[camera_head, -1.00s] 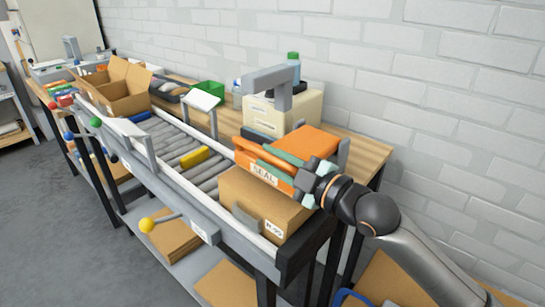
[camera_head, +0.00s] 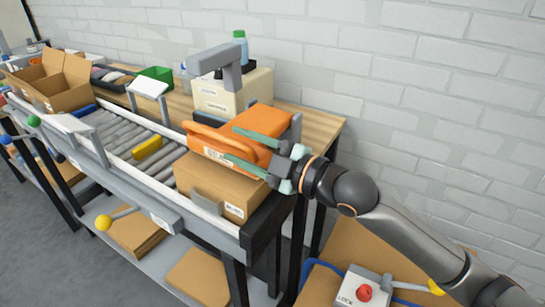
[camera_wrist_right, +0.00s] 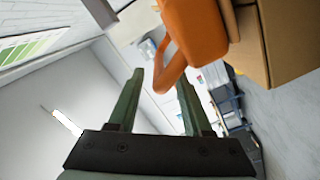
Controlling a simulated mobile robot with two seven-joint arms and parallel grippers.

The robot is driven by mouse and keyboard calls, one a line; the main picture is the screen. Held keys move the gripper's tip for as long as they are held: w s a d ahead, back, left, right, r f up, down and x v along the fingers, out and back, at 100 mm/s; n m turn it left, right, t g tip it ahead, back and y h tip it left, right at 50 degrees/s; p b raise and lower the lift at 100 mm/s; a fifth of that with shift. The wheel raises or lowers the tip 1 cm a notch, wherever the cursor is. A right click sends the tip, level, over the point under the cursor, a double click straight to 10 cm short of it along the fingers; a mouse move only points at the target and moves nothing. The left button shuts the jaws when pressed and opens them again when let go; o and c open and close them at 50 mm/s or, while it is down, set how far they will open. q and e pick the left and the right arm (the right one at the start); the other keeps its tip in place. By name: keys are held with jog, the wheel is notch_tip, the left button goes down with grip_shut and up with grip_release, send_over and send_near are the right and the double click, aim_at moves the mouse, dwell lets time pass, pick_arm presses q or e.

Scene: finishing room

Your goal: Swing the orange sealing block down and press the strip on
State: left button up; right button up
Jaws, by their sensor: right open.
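The orange sealing block (camera_head: 264,122), with a "SEAL" label and a bar-like orange handle (camera_head: 203,138), is over the brown carton (camera_head: 213,183) at the conveyor's near end. I cannot tell whether the block touches the carton. My right gripper (camera_head: 231,145) is open at the block's front, its teal fingers covering part of the label. In the right wrist view, the orange handle (camera_wrist_right: 171,66) shows around the space between the open fingertips (camera_wrist_right: 160,77), which are not closed on it. The carton (camera_wrist_right: 288,38) is at upper right there. The strip cannot be made out. My left gripper is not in view.
A grey roller conveyor (camera_head: 125,129) with a yellow roller runs to an open carton (camera_head: 52,84). A cream machine (camera_head: 243,98) with a grey arm stands behind. A yellow-knobbed lever (camera_head: 104,222) sticks out in front. A red-button lock box (camera_head: 362,291) is at lower right.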

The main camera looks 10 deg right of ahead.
jog(key=v, duration=0.7)
jog(key=shift+s, duration=0.1)
jog(key=shift+s+d, duration=0.45)
jog(key=shift+s, duration=0.05)
jog(key=shift+s, duration=0.1)
